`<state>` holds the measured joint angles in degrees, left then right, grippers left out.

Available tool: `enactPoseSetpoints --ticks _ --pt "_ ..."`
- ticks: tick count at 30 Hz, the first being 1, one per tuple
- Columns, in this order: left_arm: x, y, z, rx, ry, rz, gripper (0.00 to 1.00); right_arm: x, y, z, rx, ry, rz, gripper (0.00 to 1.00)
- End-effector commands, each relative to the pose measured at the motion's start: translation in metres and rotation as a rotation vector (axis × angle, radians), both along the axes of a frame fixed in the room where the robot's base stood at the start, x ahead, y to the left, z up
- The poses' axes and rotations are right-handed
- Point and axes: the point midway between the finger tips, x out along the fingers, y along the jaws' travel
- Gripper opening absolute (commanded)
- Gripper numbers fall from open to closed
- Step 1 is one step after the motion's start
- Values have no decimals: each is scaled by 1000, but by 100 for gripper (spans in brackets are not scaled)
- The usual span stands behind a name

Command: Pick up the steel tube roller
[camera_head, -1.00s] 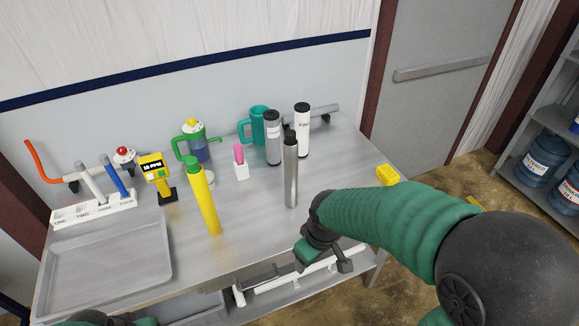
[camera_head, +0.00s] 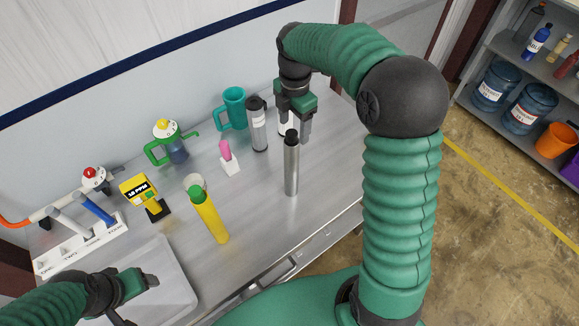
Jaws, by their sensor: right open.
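The steel tube roller (camera_head: 291,170), a slim shiny cylinder with a black top, stands upright on the metal table near its front right. My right gripper (camera_head: 293,130) is open, pointing down just behind and above the tube's top. Its jaws are around a white cylinder or just in front of it; I cannot tell which, as the gripper hides most of that cylinder. My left gripper (camera_head: 138,300) is at the lower left over the grey tray, its fingers apart and empty, far from the tube.
A grey cylinder (camera_head: 257,125) and a teal mug (camera_head: 234,107) stand left of my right gripper. The table front right is clear.

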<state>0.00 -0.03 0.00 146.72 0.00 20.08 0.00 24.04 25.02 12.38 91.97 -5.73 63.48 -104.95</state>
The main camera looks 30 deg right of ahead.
Motion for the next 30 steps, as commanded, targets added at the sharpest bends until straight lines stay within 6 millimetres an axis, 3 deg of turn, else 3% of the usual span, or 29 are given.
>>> enactPoseSetpoints --ticks 6,11,15,18,26,30 --pt "0 0 12 0 0 0 68 5 2 -50 0 8 1 68" --pt "0 0 19 0 0 0 68 6 3 -65 -1 7 1 68" --pt "0 0 39 0 -1 0 68 7 0 -87 0 8 0 68" --pt "0 0 41 0 -1 0 68 7 0 -105 1 5 0 68" --pt "0 0 40 0 0 0 68 10 -1 -113 -1 2 -1 68" --pt "0 0 40 0 0 0 68 10 -1 -113 -1 3 -1 50"
